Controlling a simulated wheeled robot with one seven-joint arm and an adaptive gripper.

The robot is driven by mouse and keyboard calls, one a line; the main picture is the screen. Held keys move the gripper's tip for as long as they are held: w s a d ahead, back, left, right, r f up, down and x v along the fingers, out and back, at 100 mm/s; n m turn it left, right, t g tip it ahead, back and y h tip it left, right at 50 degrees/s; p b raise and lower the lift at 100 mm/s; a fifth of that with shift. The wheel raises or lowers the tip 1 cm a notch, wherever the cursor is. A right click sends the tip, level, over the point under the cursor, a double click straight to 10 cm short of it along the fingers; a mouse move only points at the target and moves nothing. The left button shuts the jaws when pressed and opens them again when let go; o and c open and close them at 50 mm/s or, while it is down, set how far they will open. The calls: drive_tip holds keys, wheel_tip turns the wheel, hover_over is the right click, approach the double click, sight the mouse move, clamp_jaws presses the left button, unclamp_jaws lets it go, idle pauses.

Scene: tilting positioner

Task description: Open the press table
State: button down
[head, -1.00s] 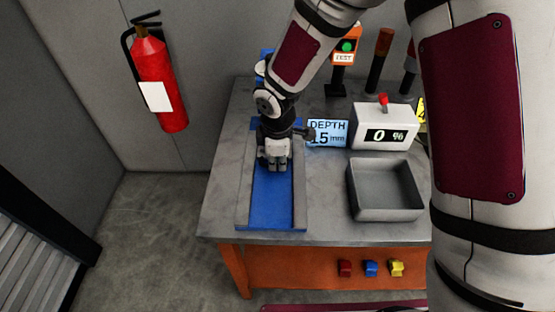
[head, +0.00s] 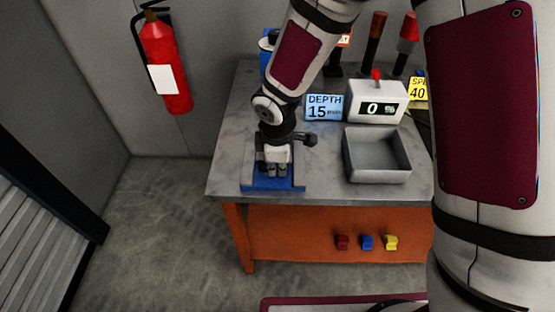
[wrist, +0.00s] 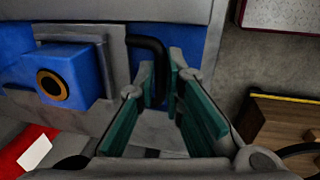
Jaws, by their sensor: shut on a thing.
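My gripper (head: 277,168) is low over the blue-bedded slide (head: 262,184) at the left front of the workbench, close to the slide's front end. In the wrist view, my gripper (wrist: 163,75) has its teal-padded fingers on either side of a bent black handle (wrist: 150,50), shut on it. The handle joins a grey bracket (wrist: 115,65). A blue block (wrist: 68,75) with an orange-ringed round hole is set by this bracket, over the blue bed (wrist: 208,45). In the head view my wrist and gripper hide the handle and most of the bracket.
A grey open tray (head: 377,178) stands right of the slide. A red extinguisher (head: 167,62) hangs on the wall. Floor left of the bench is clear.

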drive_tip(key=shift+s, duration=1.8)
drive_tip(key=c, duration=1.7)
unclamp_jaws()
drive_tip(key=shift+r, duration=0.1)
drive_tip(key=r, duration=0.4)
drive_tip(key=s+r, duration=0.1)
drive_tip(key=r, duration=0.2)
drive_tip(key=s+r, duration=0.1)
drive_tip(key=r, duration=0.3)
drive_tip(key=shift+r, duration=0.3)
